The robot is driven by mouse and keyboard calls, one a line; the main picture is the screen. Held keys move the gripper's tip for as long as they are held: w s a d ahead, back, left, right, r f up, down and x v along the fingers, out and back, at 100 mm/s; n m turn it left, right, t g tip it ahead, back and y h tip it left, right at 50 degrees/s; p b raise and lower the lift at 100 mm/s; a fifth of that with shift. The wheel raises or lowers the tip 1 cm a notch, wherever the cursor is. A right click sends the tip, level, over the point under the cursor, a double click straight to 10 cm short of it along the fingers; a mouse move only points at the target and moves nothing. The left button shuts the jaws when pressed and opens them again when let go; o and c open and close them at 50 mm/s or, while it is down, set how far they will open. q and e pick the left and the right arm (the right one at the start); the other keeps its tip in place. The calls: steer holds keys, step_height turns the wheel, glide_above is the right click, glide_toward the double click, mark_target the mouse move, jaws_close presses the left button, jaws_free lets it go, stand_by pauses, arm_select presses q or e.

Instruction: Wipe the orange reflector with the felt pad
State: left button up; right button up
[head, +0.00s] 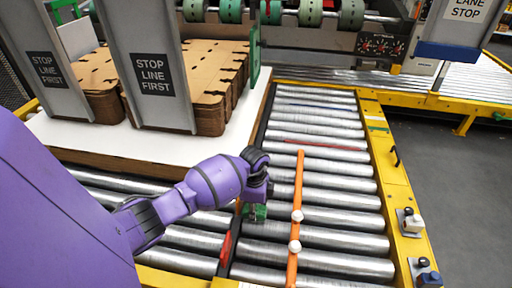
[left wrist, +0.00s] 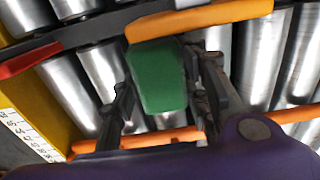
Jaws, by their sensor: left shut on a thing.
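The felt pad is a green block, seen small in the head view (head: 254,212) and larger in the left wrist view (left wrist: 160,78). My left gripper (head: 256,202) is shut on it, with one dark finger on each side in the left wrist view (left wrist: 160,100). The orange reflector (left wrist: 205,17) is a long rounded strip on a dark rail, just beyond the pad's far end. The pad's end meets its edge in the picture; I cannot tell whether they touch. In the head view only a sliver of the reflector (head: 238,207) shows beside my gripper. My right gripper is not in view.
A red strip (head: 225,248) sits on the same dark rail. An orange rod (head: 299,185) with white knobs lies above the metal rollers (head: 330,195). A white board (head: 75,135) with cardboard stacks (head: 205,90) and grey posts stands behind my arm. A yellow frame (head: 393,190) edges the right.

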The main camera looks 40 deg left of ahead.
arm_select(q)
steer(key=shift+s+a, duration=0.3)
steer(key=shift+a, duration=0.15)
steer(key=shift+w, duration=0.1)
